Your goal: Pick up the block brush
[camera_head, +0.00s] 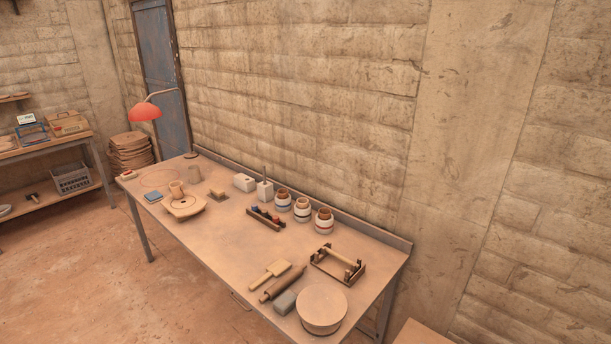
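A small brown block-shaped piece (217,195), which looks like the block brush, lies on the workbench (225,235) toward its far left part. Neither of my grippers is in view.
A white box (244,182), a white block with an upright rod (265,190), and several jars (302,209) line the back. A wooden rack (338,264), paddle (270,275) and round tub (322,309) occupy the right end. A red lamp (145,112) stands far left.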

